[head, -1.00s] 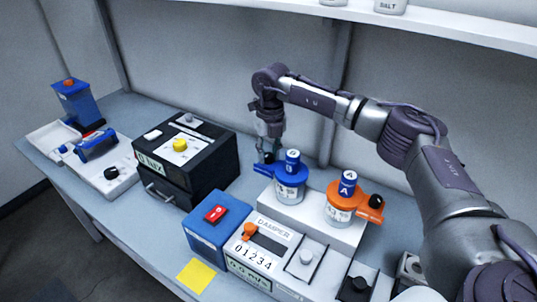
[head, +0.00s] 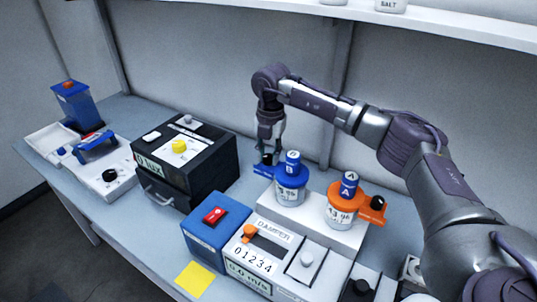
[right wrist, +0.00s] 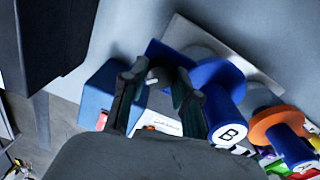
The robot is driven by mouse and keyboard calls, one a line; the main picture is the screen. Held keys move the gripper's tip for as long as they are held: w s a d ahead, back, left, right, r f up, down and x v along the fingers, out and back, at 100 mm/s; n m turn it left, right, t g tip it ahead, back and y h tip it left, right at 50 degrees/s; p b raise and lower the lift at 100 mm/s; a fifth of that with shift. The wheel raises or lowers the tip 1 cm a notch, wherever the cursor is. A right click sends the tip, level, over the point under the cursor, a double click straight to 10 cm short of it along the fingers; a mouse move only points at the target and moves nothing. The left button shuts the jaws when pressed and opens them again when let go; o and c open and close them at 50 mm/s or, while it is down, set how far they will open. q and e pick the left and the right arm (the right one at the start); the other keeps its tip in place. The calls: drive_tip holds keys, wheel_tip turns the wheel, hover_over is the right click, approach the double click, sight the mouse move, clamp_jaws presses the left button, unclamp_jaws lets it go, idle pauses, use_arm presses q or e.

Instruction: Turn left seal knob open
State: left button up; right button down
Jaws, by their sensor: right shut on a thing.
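The blue unit marked B (head: 291,178) stands at the left end of a white block. It has a blue side arm (head: 262,170) reaching left, with a dark knob at its end. My right gripper (head: 267,158) points down over that end and is shut on the knob, which it mostly hides. In the right wrist view both dark fingers (right wrist: 158,82) close around the knob, and a small pale mark shows between them. The blue B cap (right wrist: 228,130) is just right of the fingers. How far the knob is turned cannot be told. My left gripper is not in view.
An orange unit marked A (head: 346,200) with a black knob (head: 377,203) stands to the right. A blue box with a red switch (head: 215,215) and a DAMPER panel (head: 275,229) are in front.

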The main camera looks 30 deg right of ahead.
sight(270, 156)
drive_tip(key=shift+w+r, duration=0.1)
idle(0.4)
drive_tip(key=c, duration=0.9)
unclamp_jaws()
drive_tip(key=shift+o, duration=0.2)
wheel_tip(270, 156, up, 12)
drive_tip(key=shift+s+d, duration=0.15)
drive_tip(key=shift+s, duration=0.1)
